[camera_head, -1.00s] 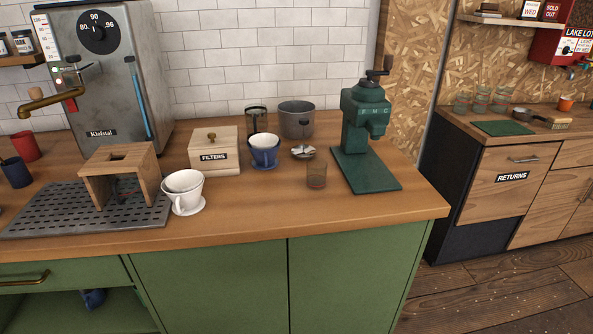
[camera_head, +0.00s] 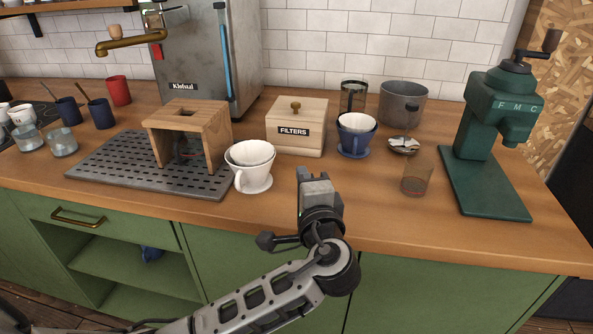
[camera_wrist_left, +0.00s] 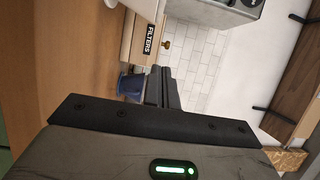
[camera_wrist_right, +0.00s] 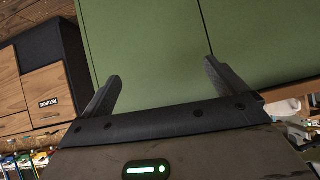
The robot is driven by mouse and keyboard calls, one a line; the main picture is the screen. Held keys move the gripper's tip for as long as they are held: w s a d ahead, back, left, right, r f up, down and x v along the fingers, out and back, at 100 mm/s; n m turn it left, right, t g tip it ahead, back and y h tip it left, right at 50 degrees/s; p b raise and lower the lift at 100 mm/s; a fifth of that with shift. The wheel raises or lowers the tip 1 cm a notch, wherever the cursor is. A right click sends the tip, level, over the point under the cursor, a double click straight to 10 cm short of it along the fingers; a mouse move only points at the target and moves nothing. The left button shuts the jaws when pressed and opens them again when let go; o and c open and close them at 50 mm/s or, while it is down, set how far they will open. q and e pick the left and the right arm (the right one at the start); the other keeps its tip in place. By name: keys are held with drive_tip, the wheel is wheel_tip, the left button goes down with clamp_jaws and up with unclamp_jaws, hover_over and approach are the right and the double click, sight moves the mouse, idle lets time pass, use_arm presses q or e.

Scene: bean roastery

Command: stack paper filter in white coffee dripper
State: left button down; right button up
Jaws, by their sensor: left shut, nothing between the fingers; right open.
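The white coffee dripper (camera_head: 241,180) stands on the counter at the right edge of the drip tray, handle toward me. A white cone-like liner (camera_head: 250,152) shows in its mouth; I cannot tell whether it is a paper filter. The blue dripper (camera_head: 356,143) has a similar white lining (camera_head: 357,122); it also shows in the left wrist view (camera_wrist_left: 131,86). My left gripper (camera_head: 304,174) is shut and empty, above the counter's front, right of the white dripper and apart from it; its fingers (camera_wrist_left: 166,87) are together. My right gripper (camera_wrist_right: 162,73) is open and empty, facing the green cabinet.
A lidded wooden FILTERS box (camera_head: 297,138) stands behind the white dripper. A wooden stand (camera_head: 160,124) is on the drip tray (camera_head: 105,170). A glass (camera_head: 416,180), grey pot (camera_head: 403,105) and green grinder (camera_head: 490,185) stand to the right. The front counter strip is mostly clear.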

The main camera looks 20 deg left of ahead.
sight(266, 159)
use_arm(q)
drive_tip(key=p+x, duration=0.1)
drive_tip(key=x, duration=0.7)
drive_tip(key=shift+w+a+r, duration=0.15)
drive_tip(key=shift+a, duration=0.15)
drive_tip(key=shift+s+a+p, duration=0.2)
drive_tip(key=shift+a+p, duration=0.05)
drive_tip(key=shift+a, duration=0.3)
drive_tip(key=shift+s+a+p, duration=0.25)
drive_tip(key=shift+a, duration=0.35)
drive_tip(key=shift+s+a, duration=0.3)
drive_tip(key=shift+a, duration=0.35)
drive_tip(key=shift+a, duration=0.1)
drive_tip(key=shift+s+a+f, duration=0.2)
drive_tip(key=shift+s+a, duration=0.15)
drive_tip(key=shift+a, duration=0.4)
